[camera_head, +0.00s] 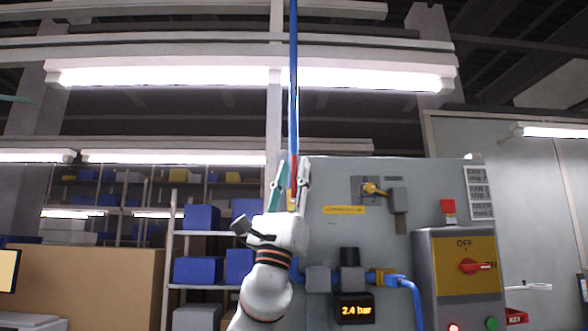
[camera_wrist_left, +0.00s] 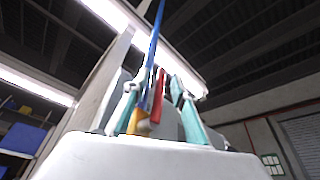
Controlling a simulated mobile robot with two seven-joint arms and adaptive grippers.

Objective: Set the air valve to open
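The air valve has a red lever (camera_head: 293,172) and a brass-coloured body (camera_head: 292,198), on a vertical blue pipe (camera_head: 293,80). The lever stands roughly upright, in line with the pipe. My left gripper (camera_head: 289,175) points up, with one finger on each side of the lever; it looks open, with gaps beside the lever. The left wrist view also shows the red lever (camera_wrist_left: 158,96) and brass part (camera_wrist_left: 144,126) between the teal-and-white fingers (camera_wrist_left: 156,100). Whether a finger touches the lever I cannot tell. My gripper hides the lower valve. My right gripper is not in view.
A grey panel (camera_head: 345,240) stands behind the gripper. It carries a yellow-knobbed fitting (camera_head: 372,189), a display reading 2.4 bar (camera_head: 355,309) and a blue hose (camera_head: 414,300). A yellow-grey switch box (camera_head: 460,285) is at right. Shelves with blue bins (camera_head: 201,217) are at left.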

